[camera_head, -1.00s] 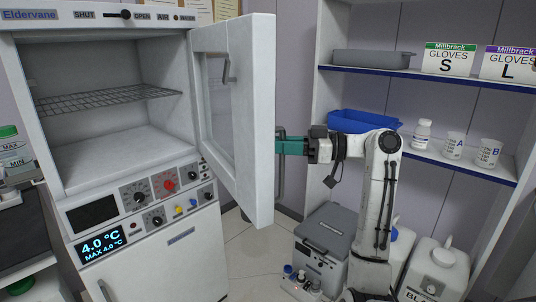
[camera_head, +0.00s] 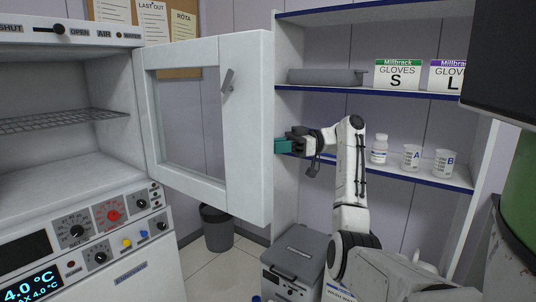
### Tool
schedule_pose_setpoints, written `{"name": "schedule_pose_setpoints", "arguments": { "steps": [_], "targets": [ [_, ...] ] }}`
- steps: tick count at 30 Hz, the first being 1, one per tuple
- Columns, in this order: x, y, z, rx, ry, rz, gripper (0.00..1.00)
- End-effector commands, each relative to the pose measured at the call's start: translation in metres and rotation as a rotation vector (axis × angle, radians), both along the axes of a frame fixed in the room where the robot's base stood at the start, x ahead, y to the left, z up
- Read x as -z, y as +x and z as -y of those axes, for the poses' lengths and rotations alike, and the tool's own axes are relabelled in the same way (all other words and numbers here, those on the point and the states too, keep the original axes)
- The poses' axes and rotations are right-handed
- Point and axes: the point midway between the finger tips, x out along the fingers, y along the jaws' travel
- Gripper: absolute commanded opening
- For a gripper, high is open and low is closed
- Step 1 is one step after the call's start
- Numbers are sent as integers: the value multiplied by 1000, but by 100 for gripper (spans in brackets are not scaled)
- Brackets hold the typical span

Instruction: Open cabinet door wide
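The white cabinet door (camera_head: 245,130) with a glass window (camera_head: 188,118) stands open, swung out to the right of the cabinet (camera_head: 62,160). Its inner face is toward me, with a small grey latch lever (camera_head: 228,80) near the top. My gripper (camera_head: 281,146) has teal fingers and is just right of the door's free edge. The door's outer face and its handle are hidden from this side. I cannot tell whether the fingers touch the door or hold anything. The cabinet interior shows a wire shelf (camera_head: 62,120).
A shelf unit (camera_head: 390,93) with glove boxes, a grey tray, a bottle and cups stands behind my arm. A grey lidded box (camera_head: 299,255) is on the floor below. A dark bin (camera_head: 217,228) stands behind the door. A green and black object (camera_head: 520,190) fills the right edge.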

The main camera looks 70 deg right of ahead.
Motion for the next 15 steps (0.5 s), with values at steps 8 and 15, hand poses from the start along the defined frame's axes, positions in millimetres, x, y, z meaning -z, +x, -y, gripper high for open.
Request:
{"name": "schedule_pose_setpoints", "arguments": {
  "steps": [8, 15],
  "targets": [
    [-2, 5, 14, -41, 1, 0, 0],
    [-2, 5, 18, -53, -1, 1, 0]
  ]
}}
